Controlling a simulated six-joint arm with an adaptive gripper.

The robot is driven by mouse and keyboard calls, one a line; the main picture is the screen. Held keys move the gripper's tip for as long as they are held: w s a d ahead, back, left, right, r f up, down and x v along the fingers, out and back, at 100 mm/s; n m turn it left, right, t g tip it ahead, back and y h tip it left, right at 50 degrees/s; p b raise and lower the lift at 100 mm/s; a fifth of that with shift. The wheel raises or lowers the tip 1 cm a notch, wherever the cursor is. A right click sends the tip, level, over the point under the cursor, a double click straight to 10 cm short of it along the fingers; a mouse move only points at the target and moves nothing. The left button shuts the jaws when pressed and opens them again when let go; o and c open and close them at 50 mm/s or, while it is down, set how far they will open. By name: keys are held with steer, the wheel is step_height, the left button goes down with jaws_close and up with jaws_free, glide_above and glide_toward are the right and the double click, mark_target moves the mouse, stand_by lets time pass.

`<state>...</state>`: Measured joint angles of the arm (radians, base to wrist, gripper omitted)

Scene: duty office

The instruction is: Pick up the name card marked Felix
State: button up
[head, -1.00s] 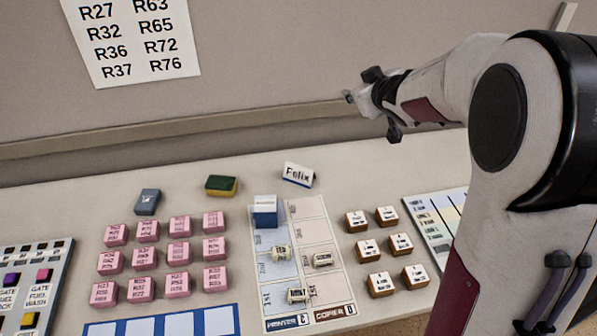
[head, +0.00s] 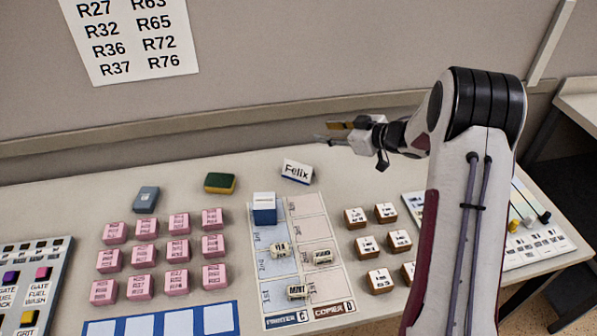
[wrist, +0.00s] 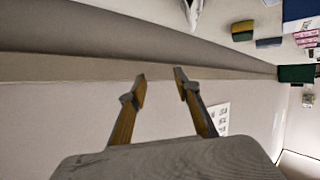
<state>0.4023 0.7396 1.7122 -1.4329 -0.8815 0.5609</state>
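The name card marked Felix (head: 297,171) is a white folded card with a blue lower edge. It stands on the table near the back, just right of the blue-and-white box in the head view. My gripper (head: 325,132) is in the air above and to the right of the card, not touching it. In the wrist view, its two fingers (wrist: 160,82) are spread apart with nothing between them and point toward the wall. A white piece at the top edge of the wrist view (wrist: 193,10) may be the card, but I cannot tell for sure.
A green-and-yellow sponge (head: 220,183) and a grey-blue block (head: 146,199) lie left of the card. A blue-and-white box (head: 264,209) stands on the chart board (head: 308,208) in front. Pink blocks (head: 178,250) and brown-sided white blocks (head: 367,246) stand either side. The wall rises behind.

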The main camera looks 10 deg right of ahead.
mark_target(299, 169)
steer(key=s+f+y, duration=0.1)
steer(key=f, duration=0.1)
steer(key=s+a+f+g+y, duration=0.1)
steer(key=f, duration=0.2)
steer(key=s+f+n+g+y, duration=0.1)
steer(key=f, duration=0.1)
steer(key=shift+s+a+f, duration=0.2)
steer(key=shift+a, duration=0.1)
steer(key=shift+s+a+f+g+y, duration=0.15)
steer(key=shift+s+f+g+y, duration=0.15)
steer(key=shift+f, duration=0.1)
steer(key=shift+x, duration=1.25)
steer(key=shift+w+a+f, duration=0.1)
steer(key=shift+w, duration=0.05)
steer(key=shift+x, duration=2.45)
steer(key=shift+w, duration=0.2)
steer(key=c, duration=0.9)
